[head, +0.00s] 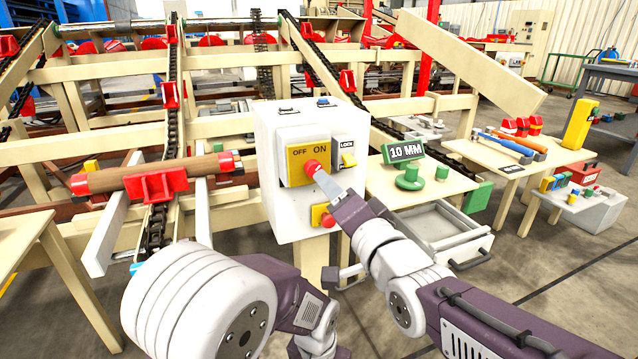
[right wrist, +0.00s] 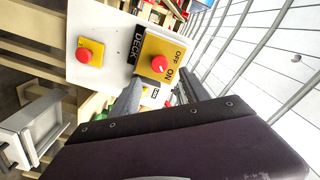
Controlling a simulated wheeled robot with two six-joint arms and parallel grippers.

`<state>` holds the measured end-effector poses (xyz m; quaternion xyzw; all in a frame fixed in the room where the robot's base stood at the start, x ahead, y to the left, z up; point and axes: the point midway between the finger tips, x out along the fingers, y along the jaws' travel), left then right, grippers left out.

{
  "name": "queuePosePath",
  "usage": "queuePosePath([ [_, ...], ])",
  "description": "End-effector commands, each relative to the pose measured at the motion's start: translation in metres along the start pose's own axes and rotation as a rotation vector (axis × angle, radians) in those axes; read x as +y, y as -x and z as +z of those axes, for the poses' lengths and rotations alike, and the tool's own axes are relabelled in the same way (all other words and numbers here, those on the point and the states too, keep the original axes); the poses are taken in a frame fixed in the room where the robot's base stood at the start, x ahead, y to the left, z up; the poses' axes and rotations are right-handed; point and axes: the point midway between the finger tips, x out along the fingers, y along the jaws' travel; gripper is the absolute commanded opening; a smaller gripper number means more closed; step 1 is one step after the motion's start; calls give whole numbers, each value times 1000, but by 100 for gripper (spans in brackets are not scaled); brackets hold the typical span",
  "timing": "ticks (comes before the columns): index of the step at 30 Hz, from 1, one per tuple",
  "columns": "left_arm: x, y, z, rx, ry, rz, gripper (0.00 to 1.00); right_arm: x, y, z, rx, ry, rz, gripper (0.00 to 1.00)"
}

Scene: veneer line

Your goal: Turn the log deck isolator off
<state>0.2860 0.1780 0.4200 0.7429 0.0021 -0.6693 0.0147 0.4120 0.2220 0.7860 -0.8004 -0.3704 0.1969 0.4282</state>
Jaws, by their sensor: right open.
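The log deck isolator is a white box (head: 265,215) on a post, with a yellow plate (head: 294,175) marked OFF and ON. Its red knob (head: 312,167) sits on this plate; I cannot tell which way it points. The knob (right wrist: 160,64) also shows in the right wrist view, beside a DECK label (right wrist: 137,48). My right gripper (head: 322,178) is in front of the knob. In the right wrist view the gripper (right wrist: 157,80) is open, one finger on each side of the knob; contact cannot be told.
A log (head: 150,174) lies on the chain deck at left. A side table with a green 10 MM block (head: 402,152) and an open drawer (head: 440,240) stand at right.

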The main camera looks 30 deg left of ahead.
Motion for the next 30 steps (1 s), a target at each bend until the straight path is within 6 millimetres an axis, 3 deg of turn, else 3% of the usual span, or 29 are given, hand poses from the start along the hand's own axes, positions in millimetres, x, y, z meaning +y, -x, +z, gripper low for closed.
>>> queuePosePath([
  [10,1,42,-4,0,0,0,53,-3,-68,-3,-1,0,4,54],
  [15,1,46,-5,0,0,0,53,0,-81,-1,0,0,3,54],
  [22,1,45,-5,0,0,0,53,1,-82,-1,1,0,2,54],
  [23,1,45,-5,0,0,0,53,1,-82,-1,1,0,2,48],
  [28,1,45,-5,0,0,0,53,1,-82,-1,1,0,2,1],
  [30,1,45,-5,0,0,0,53,1,-82,-1,1,0,2,0],
])
